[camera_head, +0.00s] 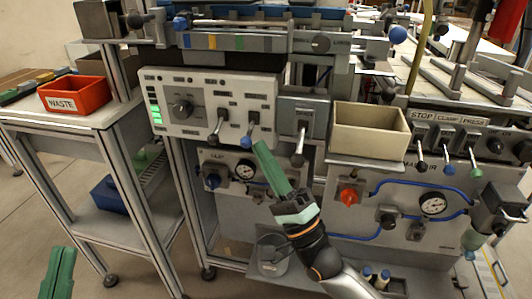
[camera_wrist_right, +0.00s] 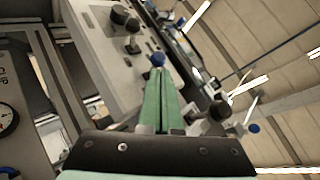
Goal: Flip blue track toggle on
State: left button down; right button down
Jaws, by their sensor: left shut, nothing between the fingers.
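The blue track toggle (camera_head: 247,142) is a metal lever with a blue ball end on the white control panel (camera_head: 180,92). Its lever hangs downward in the head view. My right gripper (camera_head: 260,148) has its green fingers together, with the tips right beside the blue ball. In the right wrist view the blue ball (camera_wrist_right: 157,59) shows just beyond the fingertips (camera_wrist_right: 160,72); I cannot tell whether they touch. The lever's stem is mostly hidden there. My left gripper (camera_head: 62,265) is shut and empty at the lower left, away from the panel.
A black-ended toggle (camera_head: 214,138) is just left of the blue one, and another dark-ended lever (camera_head: 297,160) is to its right on a grey box. A beige bin (camera_head: 370,145) stands further right. A red waste bin (camera_head: 75,96) is on the left cart.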

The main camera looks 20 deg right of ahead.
pick_arm(q)
jog(key=w+a+f+n+g+y+p, duration=0.15)
jog(key=f+n+g+y, duration=0.25)
jog(key=f, duration=0.7)
jog(key=w+f+n+g+y+p, duration=0.2)
jog(key=f+n+g+y+p, duration=0.15)
jog(key=f, duration=0.85)
jog(key=s+f+g+y+p, duration=0.1)
jog(key=s+f+g+p, duration=0.3)
jog(key=s+f+g, duration=0.2)
jog(key=shift+s+d+f+n+y+p, duration=0.15)
jog(key=shift+d+f+n+y+p, duration=0.25)
jog(key=shift+f, duration=0.25)
pick_arm(e)
jog(key=m+h, duration=0.2)
jog(key=r+m+h, duration=0.1)
jog(key=m, duration=0.1)
jog(key=r+m+g+h, duration=0.1)
jog(key=m+h, duration=0.1)
jog(key=shift+s+a+r+h, duration=0.15)
jog(key=shift+s+a+h, duration=0.15)
jog(key=shift+s, duration=0.1)
pick_arm(q)
jog(key=shift+s+d+f, duration=0.1)
jog(key=shift+f, duration=0.05)
